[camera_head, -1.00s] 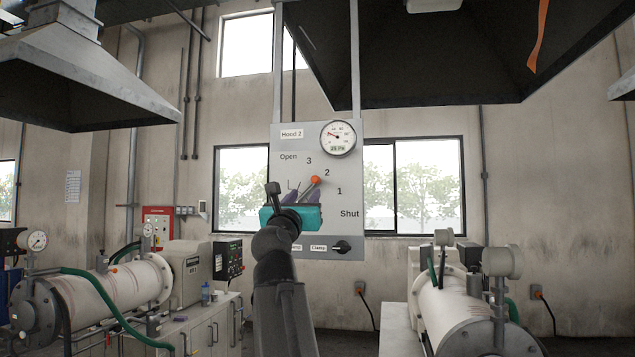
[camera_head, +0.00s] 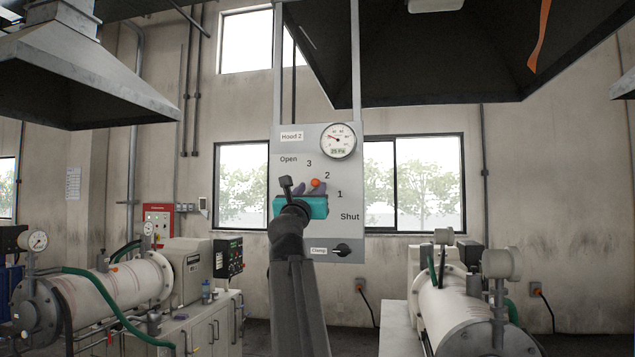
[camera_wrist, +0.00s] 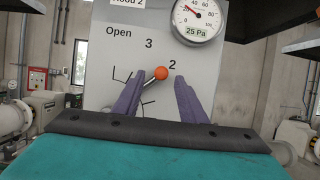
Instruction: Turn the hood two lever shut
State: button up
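The Hood 2 panel (camera_head: 352,212) stands straight ahead, marked Open, 3, 2, 1 and Shut along an arc. Its lever ends in an orange knob (camera_head: 315,183), just lower left of the figure 2. The fingers are apart and I see no grip on the lever. In the head view my gripper (camera_head: 311,190) hides the lever's pivot.
A gauge (camera_head: 338,140) at the panel's upper right reads 25 Pa. A black clamp knob (camera_head: 343,250) sits low on the panel. A dark hood (camera_head: 430,60) hangs overhead.

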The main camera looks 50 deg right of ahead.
aim_at(314, 185)
jog(key=shift+p+x, duration=0.65)
jog(key=shift+x, duration=1.95)
jog(key=shift+c, duration=0.3)
grip_shut()
jog(key=shift+r, duration=0.1)
